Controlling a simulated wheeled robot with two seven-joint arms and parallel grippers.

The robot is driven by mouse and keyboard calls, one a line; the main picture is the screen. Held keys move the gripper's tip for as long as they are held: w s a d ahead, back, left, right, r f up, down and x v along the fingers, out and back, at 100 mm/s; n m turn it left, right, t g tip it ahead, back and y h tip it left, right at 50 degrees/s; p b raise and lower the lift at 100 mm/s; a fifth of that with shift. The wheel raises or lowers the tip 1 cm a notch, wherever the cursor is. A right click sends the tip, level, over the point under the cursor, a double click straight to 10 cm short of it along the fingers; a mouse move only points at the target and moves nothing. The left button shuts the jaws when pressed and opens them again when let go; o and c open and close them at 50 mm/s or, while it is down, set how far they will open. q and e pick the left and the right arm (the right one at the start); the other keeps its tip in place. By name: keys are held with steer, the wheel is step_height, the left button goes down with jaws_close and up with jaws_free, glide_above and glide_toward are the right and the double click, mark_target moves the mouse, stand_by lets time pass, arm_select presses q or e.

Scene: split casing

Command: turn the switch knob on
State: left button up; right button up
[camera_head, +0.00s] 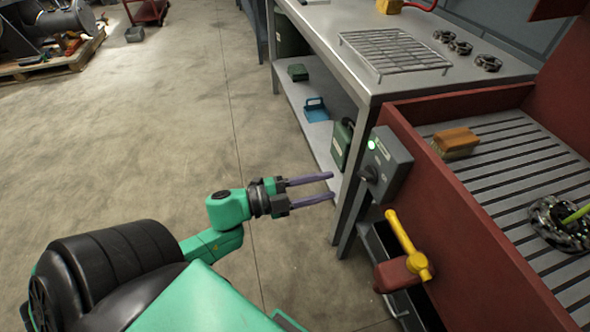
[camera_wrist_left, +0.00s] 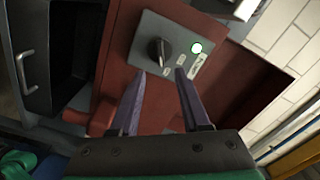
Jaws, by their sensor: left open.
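The switch knob (camera_head: 370,175) is a dark knob on a grey switch box fixed to the end wall of the red slatted bench. The switch box (camera_head: 392,160) has a lit green lamp (camera_head: 372,145). In the left wrist view the black knob (camera_wrist_left: 158,50) sits left of the lamp (camera_wrist_left: 196,48) on the box. My left gripper (camera_head: 332,186) is open and empty, left of the box and apart from it. Its purple fingers in the left wrist view (camera_wrist_left: 158,75) point at the box just below the knob. My right gripper is out of view.
A yellow-handled valve (camera_head: 408,245) sticks out below the box. A metal table (camera_head: 365,85) with a wire rack (camera_head: 395,52) stands behind.

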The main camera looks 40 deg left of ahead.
arm_select(q)
steer(key=v, duration=0.6)
steer(key=shift+s, duration=0.15)
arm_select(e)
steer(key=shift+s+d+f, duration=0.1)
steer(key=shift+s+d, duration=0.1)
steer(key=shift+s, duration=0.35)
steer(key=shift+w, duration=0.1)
